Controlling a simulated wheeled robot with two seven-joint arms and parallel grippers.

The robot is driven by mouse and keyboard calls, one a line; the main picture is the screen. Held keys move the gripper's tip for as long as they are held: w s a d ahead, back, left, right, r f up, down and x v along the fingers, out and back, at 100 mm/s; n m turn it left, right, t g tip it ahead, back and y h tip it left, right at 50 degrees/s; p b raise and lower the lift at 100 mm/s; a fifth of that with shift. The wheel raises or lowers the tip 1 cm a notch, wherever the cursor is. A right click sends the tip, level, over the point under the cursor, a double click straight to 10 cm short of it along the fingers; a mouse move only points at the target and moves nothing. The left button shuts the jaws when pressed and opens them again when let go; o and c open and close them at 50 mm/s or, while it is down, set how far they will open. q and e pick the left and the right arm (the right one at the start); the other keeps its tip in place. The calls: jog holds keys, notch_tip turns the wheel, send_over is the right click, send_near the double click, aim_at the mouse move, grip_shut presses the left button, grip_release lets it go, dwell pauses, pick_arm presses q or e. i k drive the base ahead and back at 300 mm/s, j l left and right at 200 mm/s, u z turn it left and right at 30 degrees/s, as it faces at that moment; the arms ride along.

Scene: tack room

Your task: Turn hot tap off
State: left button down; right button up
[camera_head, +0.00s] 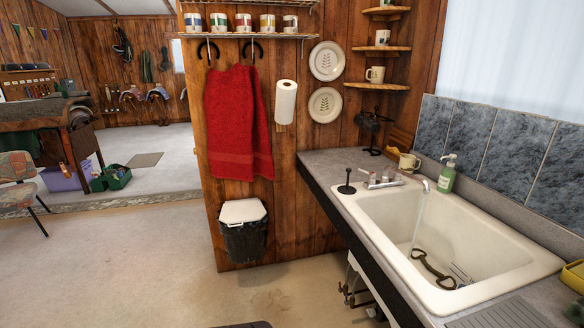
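The tap (387,179) is a silver mixer on the back left rim of the white sink (541,268). Two small handles with reddish marks show on it, too small to tell hot from cold with certainty. Its spout (420,182) reaches to the right over the basin. A thin stream of water (418,218) runs from the spout down into the sink. Neither of my grippers is in view.
A bit-like metal piece (432,270) lies in the sink. A black plunger-like object (346,184) stands left of the tap, a mug (409,162) and green soap bottle (447,175) behind. A bin (244,231) hangs below the red towel (238,122). Floor in front is clear.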

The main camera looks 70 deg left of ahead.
aim_at(372, 175)
jog(key=u, duration=1.65)
jog(key=i+j+z, duration=0.4)
jog(key=j, duration=0.25)
jog(key=i, duration=0.1)
